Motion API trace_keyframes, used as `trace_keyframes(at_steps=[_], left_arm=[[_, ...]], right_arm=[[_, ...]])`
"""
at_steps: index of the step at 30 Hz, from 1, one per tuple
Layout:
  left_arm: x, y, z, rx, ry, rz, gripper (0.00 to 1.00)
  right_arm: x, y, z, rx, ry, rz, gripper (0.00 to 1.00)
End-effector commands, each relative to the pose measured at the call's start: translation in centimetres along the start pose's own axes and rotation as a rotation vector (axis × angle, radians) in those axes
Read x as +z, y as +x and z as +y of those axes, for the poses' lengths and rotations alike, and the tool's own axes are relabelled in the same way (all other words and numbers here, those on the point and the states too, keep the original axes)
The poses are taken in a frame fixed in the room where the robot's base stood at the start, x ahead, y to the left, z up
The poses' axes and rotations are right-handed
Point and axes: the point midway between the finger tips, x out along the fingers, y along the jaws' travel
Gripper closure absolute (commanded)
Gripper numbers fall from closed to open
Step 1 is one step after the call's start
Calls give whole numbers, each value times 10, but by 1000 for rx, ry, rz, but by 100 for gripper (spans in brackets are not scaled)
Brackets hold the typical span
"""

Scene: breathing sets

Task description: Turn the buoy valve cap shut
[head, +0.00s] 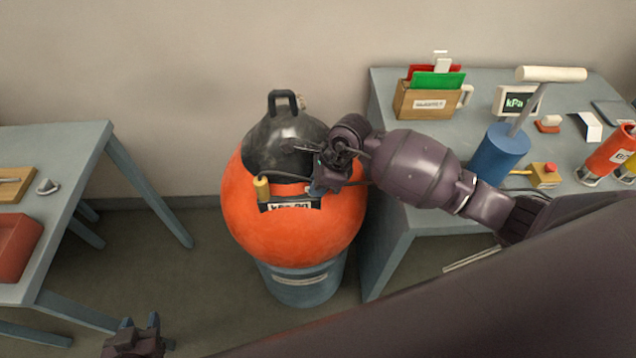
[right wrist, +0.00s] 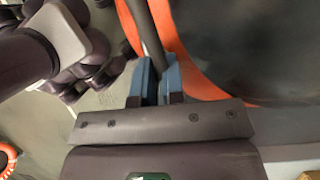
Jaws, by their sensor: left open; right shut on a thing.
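The large orange buoy (head: 290,228) with a black top (head: 275,145) and handle stands on a blue-grey round base (head: 300,283). A small yellow cylindrical fitting, perhaps the valve cap (head: 262,187), stands upright on its front left. A dark hose (head: 285,178) runs from near it toward my right gripper (head: 318,188). In the right wrist view, the blue fingertips of this gripper (right wrist: 158,82) are shut on the dark, hose-like piece (right wrist: 146,35) beside the orange surface (right wrist: 185,60). My left gripper (head: 139,322) is open and empty at the bottom left, away from the buoy.
The right table (head: 400,215) holds a blue pump (head: 498,155), a kPa gauge (head: 518,101), a card box (head: 425,103) and orange cylinders. The left table (head: 75,165) holds a red tray (head: 15,262) and a grey cone (head: 47,187). Floor between left table and buoy is clear.

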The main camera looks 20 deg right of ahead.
Motion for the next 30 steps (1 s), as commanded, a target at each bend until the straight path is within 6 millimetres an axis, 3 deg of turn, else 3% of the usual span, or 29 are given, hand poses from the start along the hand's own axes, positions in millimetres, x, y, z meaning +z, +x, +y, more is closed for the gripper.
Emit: trace_keyframes(at_steps=[3,4,6,17,30], left_arm=[[2,-1,0,-1,0,-4,57],[2,-1,0,-1,0,-5,57],[3,-2,0,-1,-1,-7,57],[4,-2,0,-1,-1,-7,57],[1,1,0,0,0,1,57]], right_arm=[[1,-1,0,-1,1,-2,100],[1,-1,0,-1,1,-2,87],[1,-1,0,-1,1,-2,80],[0,-6,-1,-2,-1,-1,80],[0,-78,-1,-4,-2,-1,80]])
